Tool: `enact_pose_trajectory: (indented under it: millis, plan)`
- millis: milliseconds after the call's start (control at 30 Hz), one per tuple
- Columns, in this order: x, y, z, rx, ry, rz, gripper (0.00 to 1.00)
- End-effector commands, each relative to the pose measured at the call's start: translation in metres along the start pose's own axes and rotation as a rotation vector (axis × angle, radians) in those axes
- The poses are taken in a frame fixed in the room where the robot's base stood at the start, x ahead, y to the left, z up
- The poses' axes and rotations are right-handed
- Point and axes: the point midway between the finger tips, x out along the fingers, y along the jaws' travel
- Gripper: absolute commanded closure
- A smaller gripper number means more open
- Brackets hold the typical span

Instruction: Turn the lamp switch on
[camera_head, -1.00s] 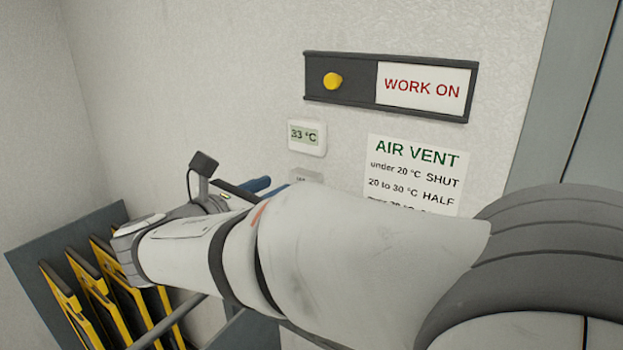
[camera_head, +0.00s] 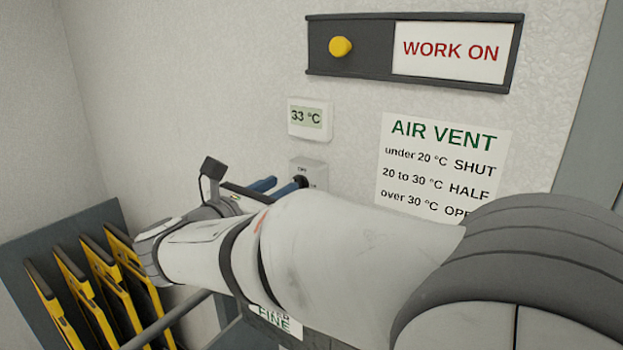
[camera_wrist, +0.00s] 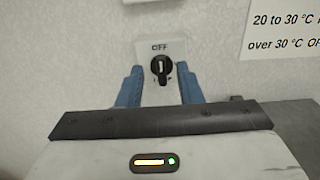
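The lamp switch is a pale wall plate (camera_wrist: 176,48) with a black rotary knob (camera_wrist: 161,69), marked OFF at the top. The knob stands upright, its pale line in line with OFF. In the head view the plate (camera_head: 311,169) shows just beyond my fingertips, with its lower part hidden. My gripper (camera_wrist: 160,88) is open and empty, with one blue finger on each side of the knob in the wrist view. I cannot tell whether the fingertips have reached the knob's depth. The gripper also shows in the head view (camera_head: 285,184).
A thermometer (camera_head: 308,118) reading 33 °C hangs above the switch. An AIR VENT notice (camera_head: 443,165) is to its right, and a WORK ON sliding sign (camera_head: 450,52) with a yellow knob is above. Several yellow-edged plates (camera_head: 95,285) stand in a rack at lower left.

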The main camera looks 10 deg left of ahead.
Motion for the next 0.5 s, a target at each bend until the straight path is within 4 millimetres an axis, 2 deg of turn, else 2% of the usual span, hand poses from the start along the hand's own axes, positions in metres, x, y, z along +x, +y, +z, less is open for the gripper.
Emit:
enact_pose_trajectory:
  millis: [33,200,500]
  plan:
    - [0.010,-0.001,0.002,-0.001,0.001,-0.006,0.67]
    - [0.034,-0.002,0.001,-0.002,0.001,-0.007,0.67]
    - [0.045,-0.002,0.000,0.000,0.000,-0.005,0.67]
